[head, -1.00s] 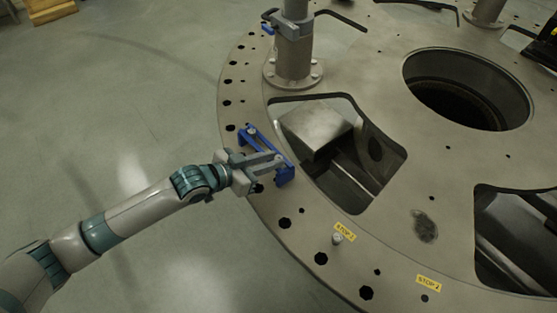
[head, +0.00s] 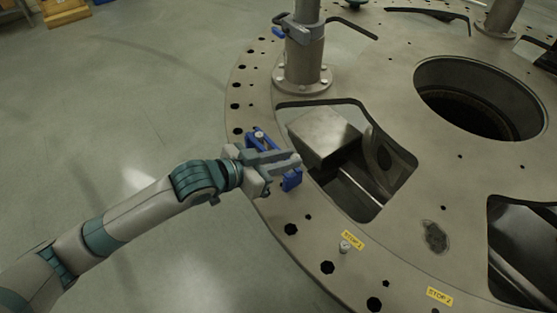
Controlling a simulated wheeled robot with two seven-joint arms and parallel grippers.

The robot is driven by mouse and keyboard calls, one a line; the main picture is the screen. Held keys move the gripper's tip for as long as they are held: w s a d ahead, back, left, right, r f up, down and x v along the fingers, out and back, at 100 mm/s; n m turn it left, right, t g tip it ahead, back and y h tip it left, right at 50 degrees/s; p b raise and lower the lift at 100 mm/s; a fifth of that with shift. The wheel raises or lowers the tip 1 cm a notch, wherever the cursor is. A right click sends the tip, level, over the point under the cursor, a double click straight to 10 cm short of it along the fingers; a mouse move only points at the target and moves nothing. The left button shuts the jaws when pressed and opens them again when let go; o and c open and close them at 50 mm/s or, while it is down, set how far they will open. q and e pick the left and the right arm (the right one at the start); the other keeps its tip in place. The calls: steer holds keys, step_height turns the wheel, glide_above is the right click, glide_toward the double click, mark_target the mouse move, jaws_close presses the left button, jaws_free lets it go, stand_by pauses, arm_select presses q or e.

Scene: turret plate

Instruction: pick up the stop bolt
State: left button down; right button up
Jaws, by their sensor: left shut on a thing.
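My left gripper (head: 288,160) is shut above the blue rack (head: 292,181) on the rim of the turret plate. The stop bolt in its jaws is mostly hidden by the fingers. Another bolt (head: 259,135) shows a pale round head at the far end of the blue rack. One more bolt (head: 345,247) stands upright in the plate beside the yellow STOP 1 label (head: 353,239). My right gripper is not in view.
The turret plate (head: 400,235) has large openings close to the right of the rack and a big round hole. A flanged post (head: 303,65) with a clamp stands behind the rack. A STOP 2 label (head: 440,296) lies at the front. Free floor is on the left.

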arm_select(q)
steer(key=s+d+r+b, duration=0.1)
steer(key=s+d+r, duration=0.2)
steer(key=s, duration=0.3)
steer(key=shift+s+d+r, duration=0.25)
steer(key=shift+d+r, duration=0.05)
steer(key=shift+r, duration=0.4)
